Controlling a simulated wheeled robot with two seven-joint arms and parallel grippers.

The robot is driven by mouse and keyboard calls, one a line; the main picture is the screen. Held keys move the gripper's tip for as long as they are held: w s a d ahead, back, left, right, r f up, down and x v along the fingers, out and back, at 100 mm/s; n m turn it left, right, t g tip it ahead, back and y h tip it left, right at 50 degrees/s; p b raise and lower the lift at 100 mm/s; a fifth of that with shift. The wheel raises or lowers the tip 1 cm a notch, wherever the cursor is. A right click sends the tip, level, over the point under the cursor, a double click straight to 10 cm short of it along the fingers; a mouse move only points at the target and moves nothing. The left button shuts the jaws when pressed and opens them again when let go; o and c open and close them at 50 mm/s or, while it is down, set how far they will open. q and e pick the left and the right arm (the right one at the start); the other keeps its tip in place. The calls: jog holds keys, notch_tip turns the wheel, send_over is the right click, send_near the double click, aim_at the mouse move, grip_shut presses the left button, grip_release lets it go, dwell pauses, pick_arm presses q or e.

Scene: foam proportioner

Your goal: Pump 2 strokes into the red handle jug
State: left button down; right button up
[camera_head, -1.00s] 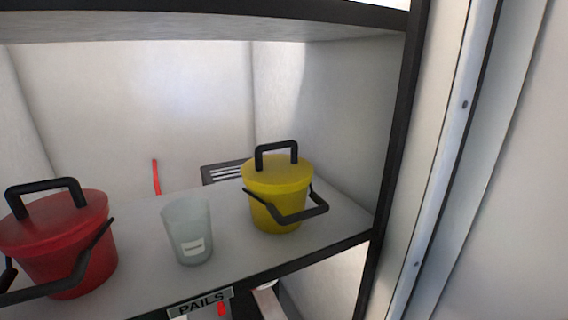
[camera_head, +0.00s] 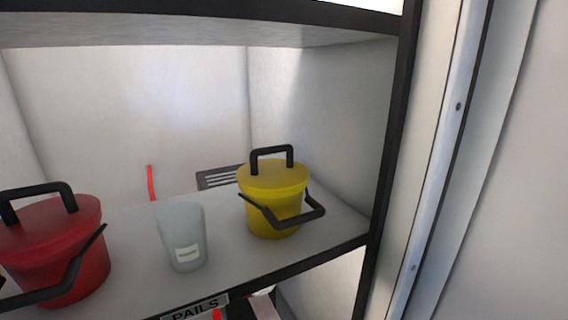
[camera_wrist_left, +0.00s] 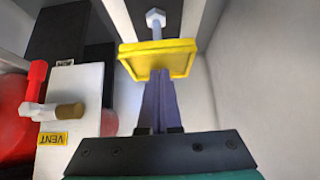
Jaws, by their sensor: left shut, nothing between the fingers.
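In the left wrist view my left gripper (camera_wrist_left: 160,82) is shut with its dark purple fingers together and nothing between them. Its tips overlap the lower edge of a yellow block (camera_wrist_left: 160,62) with a grey bolt or stem (camera_wrist_left: 156,22) beyond it; I cannot tell whether they touch. In the head view a translucent tapered vessel (camera_head: 182,232) with a small white label stands upright on a shelf. A thin red upright strip (camera_head: 151,182) shows behind it; I cannot tell whether it is a jug's handle. No gripper shows in the head view.
A red lidded pail (camera_head: 55,262) and a yellow lidded pail (camera_head: 273,205) flank the vessel on the shelf, whose front carries a PAILS sign (camera_head: 195,309). The wrist view shows a white box (camera_wrist_left: 75,100) with a VENT tag (camera_wrist_left: 53,139) and a red rounded body (camera_wrist_left: 14,120).

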pick_arm(q)
jog(key=shift+f+b, duration=1.1)
jog(key=shift+f, duration=1.25)
jog(key=shift+r, duration=0.1)
notch_tip(320, 180, up, 3)
jog(key=p, duration=0.3)
jog(key=shift+r, duration=1.5)
jog(key=shift+r, duration=2)
